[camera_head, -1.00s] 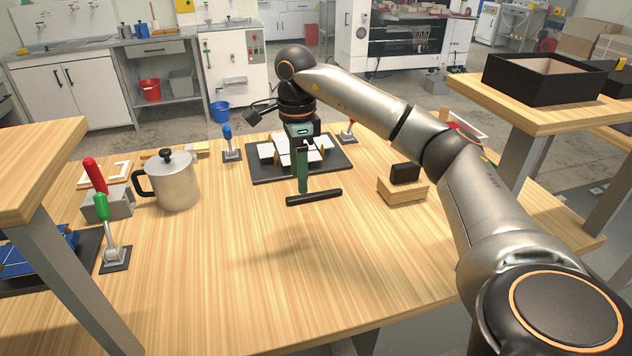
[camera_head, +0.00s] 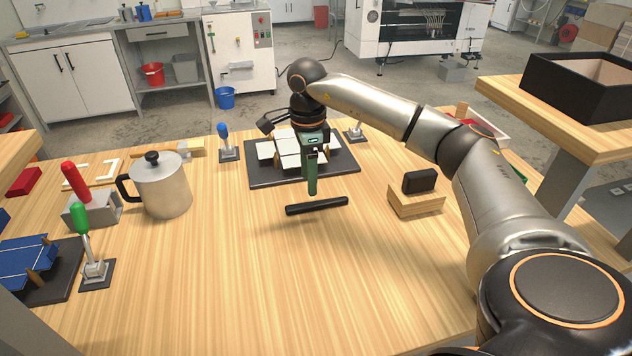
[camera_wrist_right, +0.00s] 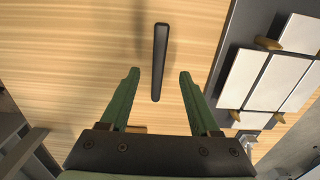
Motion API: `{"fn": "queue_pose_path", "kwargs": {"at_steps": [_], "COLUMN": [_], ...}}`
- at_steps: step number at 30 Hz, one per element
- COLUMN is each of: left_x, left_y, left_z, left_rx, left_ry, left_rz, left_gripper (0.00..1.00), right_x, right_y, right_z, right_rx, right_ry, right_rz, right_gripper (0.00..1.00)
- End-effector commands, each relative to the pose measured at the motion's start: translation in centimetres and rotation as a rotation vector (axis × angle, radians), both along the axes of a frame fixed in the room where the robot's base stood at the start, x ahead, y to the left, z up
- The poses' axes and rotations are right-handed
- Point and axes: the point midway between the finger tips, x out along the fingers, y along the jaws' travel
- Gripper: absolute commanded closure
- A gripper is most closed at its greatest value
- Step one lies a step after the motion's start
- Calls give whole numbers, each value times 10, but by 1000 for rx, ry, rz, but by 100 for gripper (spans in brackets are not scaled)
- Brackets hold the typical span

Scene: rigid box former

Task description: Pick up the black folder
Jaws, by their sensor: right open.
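The black folder is a slim black bar (camera_head: 317,206) on the bare wooden table, in front of the dark mat. In the right wrist view the folder (camera_wrist_right: 160,62) runs lengthwise, centred between the two green fingers and reaching beyond their tips. My right gripper (camera_head: 312,191) points down just behind the folder in the head view. It is open, with a clear gap on each side of the folder in the wrist view (camera_wrist_right: 159,76). I cannot tell how high the fingertips are above it. My left gripper is not in view.
A dark mat (camera_head: 256,175) with white panels lies behind the folder. A wooden block (camera_head: 416,203) holding a black piece stands to the right. A metal pot (camera_head: 163,188), a red-handled tool (camera_head: 75,182) and a green-handled clamp (camera_head: 80,220) stand left. The front table is clear.

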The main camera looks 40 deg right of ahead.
Motion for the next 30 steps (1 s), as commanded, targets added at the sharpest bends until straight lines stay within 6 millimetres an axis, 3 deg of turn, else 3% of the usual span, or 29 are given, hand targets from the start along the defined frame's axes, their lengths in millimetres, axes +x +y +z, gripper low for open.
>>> {"fn": "queue_pose_path", "kwargs": {"at_steps": [8, 16, 25, 30], "left_x": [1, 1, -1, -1], "left_y": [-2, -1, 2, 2], "left_z": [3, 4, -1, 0], "left_rx": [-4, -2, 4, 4], "left_ry": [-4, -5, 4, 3], "left_rz": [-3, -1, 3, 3], "left_gripper": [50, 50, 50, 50], "right_x": [0, 1, 2, 2], "right_y": [2, 7, 8, 8], "right_z": [-24, -62, -67, -67], "right_rx": [1, 1, 1, 1], "right_ry": [2, 2, 0, 0], "right_rz": [1, 0, 0, 0], "right_gripper": [37, 37, 37, 55]}}
